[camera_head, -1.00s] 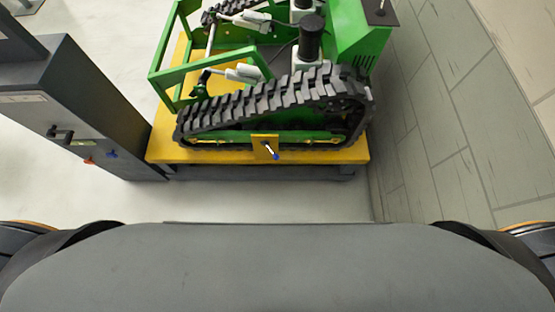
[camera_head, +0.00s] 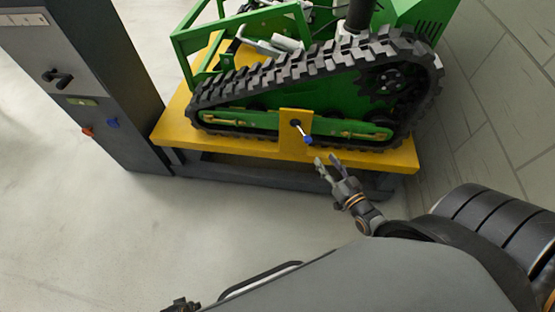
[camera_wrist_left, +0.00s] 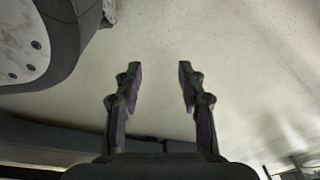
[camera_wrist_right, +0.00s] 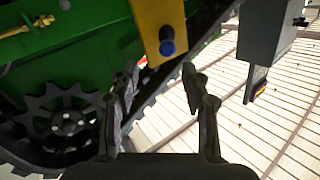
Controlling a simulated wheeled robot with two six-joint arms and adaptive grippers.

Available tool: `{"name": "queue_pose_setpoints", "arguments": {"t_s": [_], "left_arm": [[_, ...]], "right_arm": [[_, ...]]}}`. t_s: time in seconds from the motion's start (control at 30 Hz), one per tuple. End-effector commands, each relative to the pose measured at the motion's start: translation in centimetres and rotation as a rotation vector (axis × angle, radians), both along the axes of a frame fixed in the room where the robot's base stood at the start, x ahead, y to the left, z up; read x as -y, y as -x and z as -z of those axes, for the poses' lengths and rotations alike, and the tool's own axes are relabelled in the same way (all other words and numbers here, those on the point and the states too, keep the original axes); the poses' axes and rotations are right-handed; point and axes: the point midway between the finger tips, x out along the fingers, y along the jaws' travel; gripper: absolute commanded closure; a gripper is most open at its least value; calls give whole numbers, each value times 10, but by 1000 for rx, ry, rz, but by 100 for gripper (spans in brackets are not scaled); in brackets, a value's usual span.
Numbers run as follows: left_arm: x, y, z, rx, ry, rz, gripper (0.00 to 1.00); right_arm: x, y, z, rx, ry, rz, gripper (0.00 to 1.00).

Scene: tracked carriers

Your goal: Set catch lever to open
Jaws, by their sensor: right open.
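In the right wrist view the blue tip (camera_wrist_right: 168,47) shows end-on beyond and above the open fingers (camera_wrist_right: 160,72). My left gripper (camera_wrist_left: 160,68) is open and empty over bare floor in the left wrist view.
The carrier stands on a yellow platform (camera_head: 405,160) with a dark base. A grey cabinet (camera_head: 105,90) with a dark handle and red and blue knobs stands at the left. A tiled surface (camera_head: 510,80) lies along the right. Floor in front is clear.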

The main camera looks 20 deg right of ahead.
Motion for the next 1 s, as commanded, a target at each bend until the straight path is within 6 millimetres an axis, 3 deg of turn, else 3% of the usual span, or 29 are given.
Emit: {"name": "queue_pose_setpoints", "arguments": {"t_s": [0.03,0.27,0.4,0.7,1.0], "left_arm": [[0,-3,7,3,0,0,60],[0,-5,3,3,0,0,60],[1,-13,2,8,1,1,60],[16,-47,-39,1,22,-1,60],[22,-56,-61,-6,32,0,60]], "right_arm": [[-2,-1,0,21,-10,-7,53],[-4,-7,-9,38,-18,-9,53],[-5,-30,-8,41,-17,-9,53],[-9,-89,-6,37,-16,-9,53],[-10,-107,-8,34,-15,-9,53]]}}
